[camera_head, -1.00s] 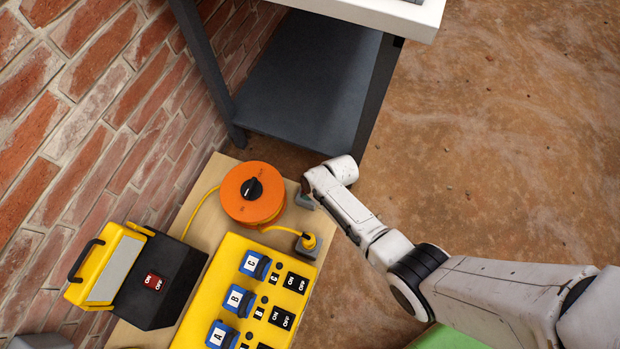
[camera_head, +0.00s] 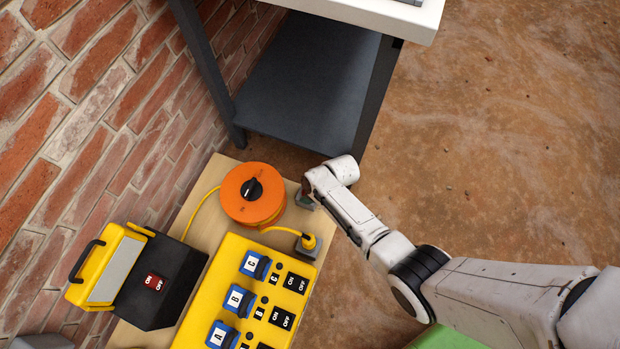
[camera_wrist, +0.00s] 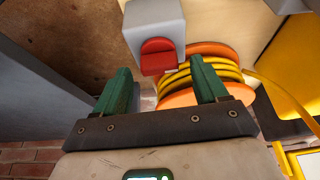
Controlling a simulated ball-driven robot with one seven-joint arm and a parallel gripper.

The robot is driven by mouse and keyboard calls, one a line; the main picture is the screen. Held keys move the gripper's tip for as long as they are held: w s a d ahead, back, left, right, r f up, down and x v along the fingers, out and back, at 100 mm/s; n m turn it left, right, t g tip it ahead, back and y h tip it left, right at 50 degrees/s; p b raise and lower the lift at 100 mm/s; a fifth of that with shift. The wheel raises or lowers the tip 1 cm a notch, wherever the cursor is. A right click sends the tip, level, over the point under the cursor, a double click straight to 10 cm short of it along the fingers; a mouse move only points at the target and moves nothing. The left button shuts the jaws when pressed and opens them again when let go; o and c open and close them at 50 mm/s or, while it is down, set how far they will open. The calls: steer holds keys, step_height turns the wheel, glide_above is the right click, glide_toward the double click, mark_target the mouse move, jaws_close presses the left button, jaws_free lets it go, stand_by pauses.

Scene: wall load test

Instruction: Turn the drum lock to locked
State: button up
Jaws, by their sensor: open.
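The orange cable drum (camera_head: 240,207) lies on the wooden board, with a black knob (camera_head: 252,188) on its top. In the wrist view, the drum's orange flange (camera_wrist: 181,98) and yellow cable windings show behind my fingers. A grey box (camera_wrist: 153,22) with a red lever (camera_wrist: 158,57) sits beside the drum; I take this for the drum lock. My gripper (camera_wrist: 161,76) is open, its green fingers apart, with the red lever ahead of the gap. No contact with the lever is visible. In the head view, my arm largely hides the gripper and box.
A yellow panel (camera_head: 232,272) with blue sockets and switches stands near the drum. A yellow-and-black unit (camera_head: 158,282) stands by the brick wall (camera_head: 60,130). A bench with a dark shelf (camera_head: 305,85) stands behind. Open brown floor (camera_head: 500,150) lies to the right.

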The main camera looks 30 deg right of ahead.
steer(key=p+v, duration=0.5)
steer(key=v, duration=0.5)
steer(key=shift+r, duration=0.1)
steer(key=s+d+r+m+g+h, duration=0.1)
steer(key=s+d+r+m+h, duration=0.2)
steer(key=s+r, duration=0.75)
steer(key=s+d+r+m+g, duration=0.2)
steer(key=s+r+m, duration=0.3)
steer(key=s+r, duration=0.5)
step_height(320, 180, up, 21)
steer(key=w+p, duration=0.1)
steer(key=p, duration=2)
